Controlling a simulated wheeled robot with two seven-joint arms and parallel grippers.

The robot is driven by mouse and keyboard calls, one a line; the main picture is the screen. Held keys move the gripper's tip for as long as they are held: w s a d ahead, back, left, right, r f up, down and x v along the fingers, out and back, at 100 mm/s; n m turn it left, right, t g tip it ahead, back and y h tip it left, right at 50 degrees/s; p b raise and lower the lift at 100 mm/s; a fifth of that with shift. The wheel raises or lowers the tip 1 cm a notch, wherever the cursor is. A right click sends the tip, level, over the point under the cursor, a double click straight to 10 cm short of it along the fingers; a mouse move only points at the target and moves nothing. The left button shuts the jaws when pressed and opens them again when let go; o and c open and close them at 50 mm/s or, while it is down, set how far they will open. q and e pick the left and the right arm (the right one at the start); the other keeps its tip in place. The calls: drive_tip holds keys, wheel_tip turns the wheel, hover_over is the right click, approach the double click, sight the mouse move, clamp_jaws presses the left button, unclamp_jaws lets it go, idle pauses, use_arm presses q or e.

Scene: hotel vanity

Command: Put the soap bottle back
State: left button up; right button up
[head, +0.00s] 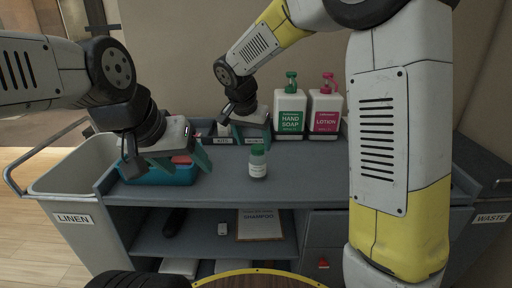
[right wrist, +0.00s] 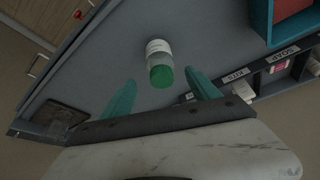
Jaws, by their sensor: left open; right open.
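A small white bottle with a green cap (head: 258,163) stands upright on the grey cart top (head: 225,185). It also shows in the right wrist view (right wrist: 160,62), just beyond and between the open fingers. Its label is too small to read. My right gripper (head: 253,136) is open and empty, behind the bottle and apart from it; its fingers also show in the right wrist view (right wrist: 163,94). A larger pump bottle labelled HAND SOAP (head: 290,112) stands at the back, beside a LOTION pump bottle (head: 325,113). My left gripper (head: 172,160) is open over the blue bin.
The blue bin (head: 160,177) holds something red. Labelled compartments, KITS (right wrist: 237,73) and SOAP (right wrist: 284,53), line the back edge, partly hidden by my right gripper. A linen bin (head: 72,180) hangs at the left. The cart top right of the small bottle is clear.

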drive_tip(key=shift+s+r, duration=0.15)
drive_tip(key=shift+r, duration=0.3)
drive_tip(key=s+d+r+n+y, duration=0.2)
drive_tip(key=s+d+r, duration=0.4)
drive_tip(key=s+d, duration=0.45)
drive_tip(key=s+d+n+t+y, duration=0.2)
drive_tip(key=s+d, duration=0.3)
drive_tip(key=s, duration=0.7)
drive_tip(key=shift+s+n, duration=0.25)
drive_tip(key=shift+n, duration=0.35)
